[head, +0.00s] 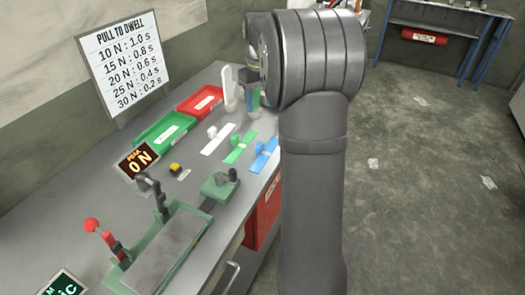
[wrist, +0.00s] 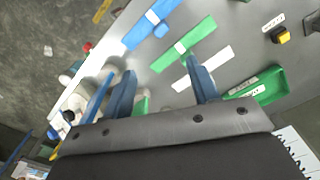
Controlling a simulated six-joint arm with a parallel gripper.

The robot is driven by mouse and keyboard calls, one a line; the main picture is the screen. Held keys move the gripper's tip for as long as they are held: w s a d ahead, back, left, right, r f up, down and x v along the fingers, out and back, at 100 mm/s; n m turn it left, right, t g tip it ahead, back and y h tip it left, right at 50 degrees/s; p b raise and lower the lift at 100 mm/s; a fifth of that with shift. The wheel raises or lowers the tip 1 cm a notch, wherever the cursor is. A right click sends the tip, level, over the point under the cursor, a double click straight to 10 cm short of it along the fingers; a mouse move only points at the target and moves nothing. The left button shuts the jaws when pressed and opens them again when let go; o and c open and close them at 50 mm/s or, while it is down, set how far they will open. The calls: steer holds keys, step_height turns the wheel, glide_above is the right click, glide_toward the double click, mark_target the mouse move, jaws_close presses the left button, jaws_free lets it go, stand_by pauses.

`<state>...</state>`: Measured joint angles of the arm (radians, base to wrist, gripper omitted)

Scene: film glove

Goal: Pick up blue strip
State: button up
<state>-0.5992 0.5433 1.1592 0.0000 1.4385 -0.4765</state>
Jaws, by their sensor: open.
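The blue strip (head: 266,150) lies on the grey bench in the head view, at the right end of a row with the green strip (head: 240,148) and white strip (head: 217,140). In the wrist view the blue strip (wrist: 137,35) is at the upper left, with a small blue raised block on it. My gripper (wrist: 162,84) is open and empty in the wrist view, its two blue fingers apart. The blue strip lies beyond the fingertips, with the green strip (wrist: 199,36) nearer. In the head view my arm hides most of the gripper.
A green tray (head: 150,140) and a red tray (head: 186,107) sit behind the strips. A small yellow-and-black block (head: 175,168) and a green fixture with levers (head: 165,250) are on the bench. The bench edge is close to the blue strip.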

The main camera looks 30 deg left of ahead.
steer(key=n, duration=0.5)
glide_toward(258, 143)
steer(key=shift+n, duration=0.3)
step_height(258, 143, down, 10)
steer(key=shift+s+f, duration=0.1)
steer(key=shift+f, duration=0.1)
steer(key=c, duration=1)
